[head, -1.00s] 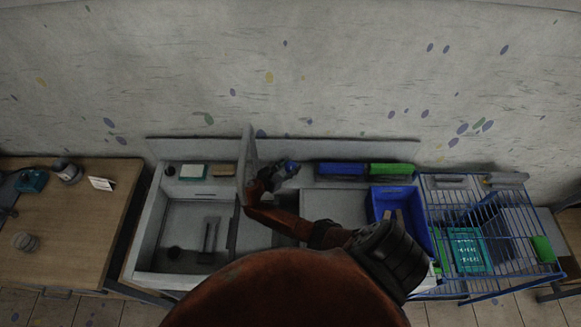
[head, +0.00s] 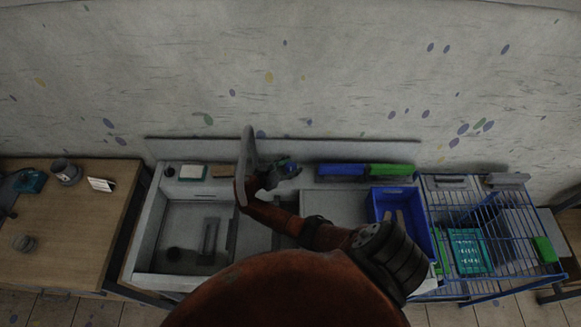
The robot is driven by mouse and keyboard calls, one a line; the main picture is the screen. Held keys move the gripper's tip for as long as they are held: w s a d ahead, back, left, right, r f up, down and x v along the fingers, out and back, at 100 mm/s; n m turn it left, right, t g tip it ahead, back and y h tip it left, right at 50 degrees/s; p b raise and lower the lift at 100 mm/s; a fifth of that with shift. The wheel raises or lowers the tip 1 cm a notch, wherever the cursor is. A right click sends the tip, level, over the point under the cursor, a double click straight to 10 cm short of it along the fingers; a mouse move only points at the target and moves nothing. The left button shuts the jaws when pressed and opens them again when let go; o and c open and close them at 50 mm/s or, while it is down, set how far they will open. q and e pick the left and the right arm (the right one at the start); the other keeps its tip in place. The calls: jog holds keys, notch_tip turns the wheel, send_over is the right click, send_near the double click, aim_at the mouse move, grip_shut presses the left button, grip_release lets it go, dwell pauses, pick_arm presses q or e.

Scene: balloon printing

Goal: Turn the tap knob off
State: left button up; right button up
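The tap's tall pale grey spout (head: 247,150) stands at the back edge of the sink (head: 183,225), right of the basin. My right arm reaches up from the bottom, and my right gripper (head: 279,175) is at the foot of the tap, just right of the spout. The knob is not clearly visible, and neither the finger opening nor contact can be made out. My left gripper is not in view.
Behind the sink lie a pale sponge (head: 192,172), a blue box (head: 341,170) and a green box (head: 391,170). A blue bin (head: 410,190) and a wire rack (head: 500,275) stand right. A wooden table (head: 60,240) stands left.

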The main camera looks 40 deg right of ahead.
jog(key=shift+o, duration=0.8)
jog(key=shift+a, duration=0.2)
jog(key=v, duration=1.1)
jog(key=shift+a+r, duration=0.25)
jog(key=shift+a, duration=0.05)
